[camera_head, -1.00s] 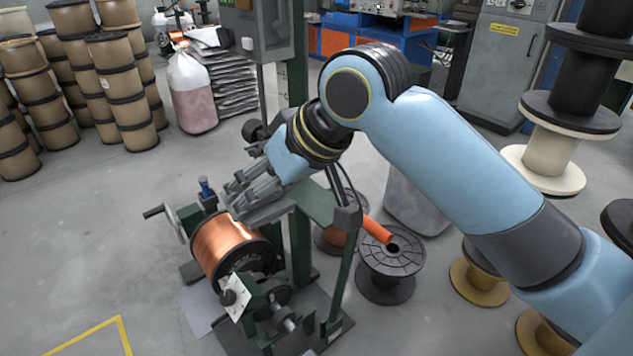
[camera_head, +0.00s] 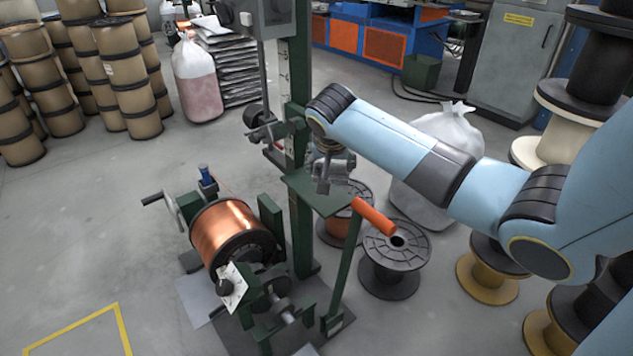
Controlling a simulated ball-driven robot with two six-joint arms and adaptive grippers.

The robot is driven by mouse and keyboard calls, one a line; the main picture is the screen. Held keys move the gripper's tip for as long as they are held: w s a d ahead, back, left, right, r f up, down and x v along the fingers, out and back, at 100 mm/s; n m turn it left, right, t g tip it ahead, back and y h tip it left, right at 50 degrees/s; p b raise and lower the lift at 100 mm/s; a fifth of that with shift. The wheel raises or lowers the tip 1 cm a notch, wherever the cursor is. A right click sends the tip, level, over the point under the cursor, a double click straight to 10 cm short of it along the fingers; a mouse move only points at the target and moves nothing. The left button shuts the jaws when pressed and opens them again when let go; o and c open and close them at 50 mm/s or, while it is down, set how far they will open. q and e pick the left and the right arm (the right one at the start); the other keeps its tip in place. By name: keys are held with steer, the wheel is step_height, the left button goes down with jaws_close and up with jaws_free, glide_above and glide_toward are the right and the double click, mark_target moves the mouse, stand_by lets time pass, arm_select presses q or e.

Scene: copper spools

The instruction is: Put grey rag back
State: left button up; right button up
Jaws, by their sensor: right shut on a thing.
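My right gripper (camera_head: 328,178) points down just above the small green shelf (camera_head: 318,194) on the machine's post. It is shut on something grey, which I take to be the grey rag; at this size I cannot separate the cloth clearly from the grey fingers. I cannot tell whether it touches the shelf. My left gripper is not in view.
A copper spool (camera_head: 232,236) sits in the winding machine left of the shelf. An orange-handled lever (camera_head: 373,216) stands close to the shelf's right. A black empty spool (camera_head: 390,266) is on the floor. The green post (camera_head: 297,150) rises behind the shelf.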

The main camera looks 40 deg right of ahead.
steer(key=w+f, duration=0.1)
steer(key=w+f+b, duration=0.1)
steer(key=w, duration=0.1)
steer(key=w+f, duration=0.1)
steer(key=shift+w+d+b, duration=0.15)
steer(key=shift+w+b, duration=0.1)
steer(key=shift+b, duration=0.1)
step_height(320, 180, down, 3)
steer(key=shift+f+b, duration=0.2)
steer(key=shift+b, duration=0.65)
steer(key=shift+f, duration=0.25)
steer(key=shift+c, duration=0.6)
steer(key=shift+r, duration=0.15)
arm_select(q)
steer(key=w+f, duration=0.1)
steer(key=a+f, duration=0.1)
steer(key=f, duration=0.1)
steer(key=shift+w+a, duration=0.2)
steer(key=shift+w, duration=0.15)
arm_select(e)
steer(key=o, duration=1.6)
steer(key=shift+c, duration=0.2)
